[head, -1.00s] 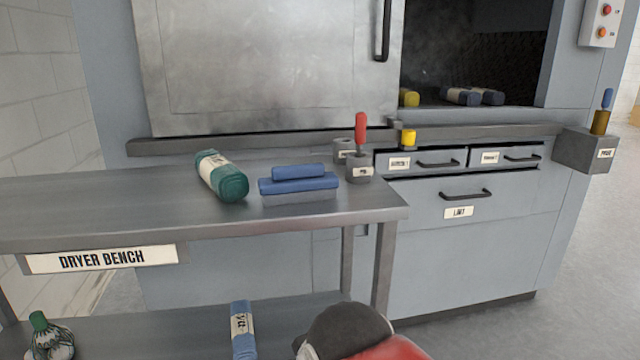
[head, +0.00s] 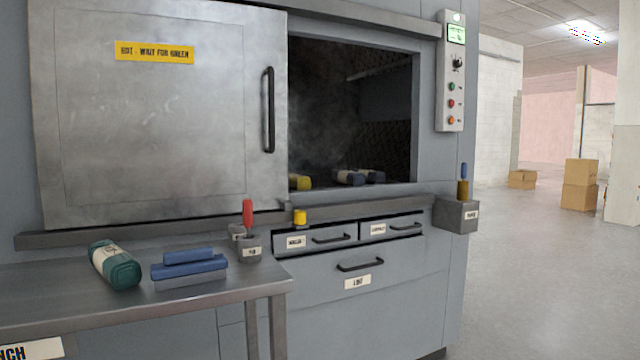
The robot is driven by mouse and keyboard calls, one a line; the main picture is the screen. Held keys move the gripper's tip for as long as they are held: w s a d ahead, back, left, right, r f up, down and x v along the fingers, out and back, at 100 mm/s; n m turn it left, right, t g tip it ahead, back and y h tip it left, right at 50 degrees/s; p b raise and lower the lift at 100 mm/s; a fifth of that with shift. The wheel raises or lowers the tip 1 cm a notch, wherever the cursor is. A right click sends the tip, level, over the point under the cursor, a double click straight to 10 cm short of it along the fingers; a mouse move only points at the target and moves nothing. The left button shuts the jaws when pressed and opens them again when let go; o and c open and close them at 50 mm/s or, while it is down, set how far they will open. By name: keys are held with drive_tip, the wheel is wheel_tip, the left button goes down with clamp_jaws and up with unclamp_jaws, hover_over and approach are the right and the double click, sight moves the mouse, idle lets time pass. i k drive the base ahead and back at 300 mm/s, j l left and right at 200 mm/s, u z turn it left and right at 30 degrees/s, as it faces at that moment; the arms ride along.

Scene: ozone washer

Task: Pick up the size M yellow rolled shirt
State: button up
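A yellow roll (head: 301,182) lies inside the dark chamber of the washer, at the left end of its opening, partly hidden by the sliding door (head: 150,120). No size mark can be read on it, so I cannot tell if it is size M. Two dark blue rolls with pale bands, a nearer one (head: 348,177) and a farther one (head: 372,176), lie to its right in the chamber. The door covers the left part of the front and the right part is open. My gripper is not in view.
The bench (head: 225,295) holds a green roll (head: 115,265), a blue stack (head: 190,265) and a red-handled tool (head: 248,213) in a holder. A grey box (head: 456,215) juts out at right.

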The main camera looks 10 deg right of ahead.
sight(297, 182)
drive_tip(key=i+l, duration=0.3)
drive_tip(key=i, duration=0.2)
drive_tip(key=i+l, duration=0.25)
drive_tip(key=i, duration=0.25)
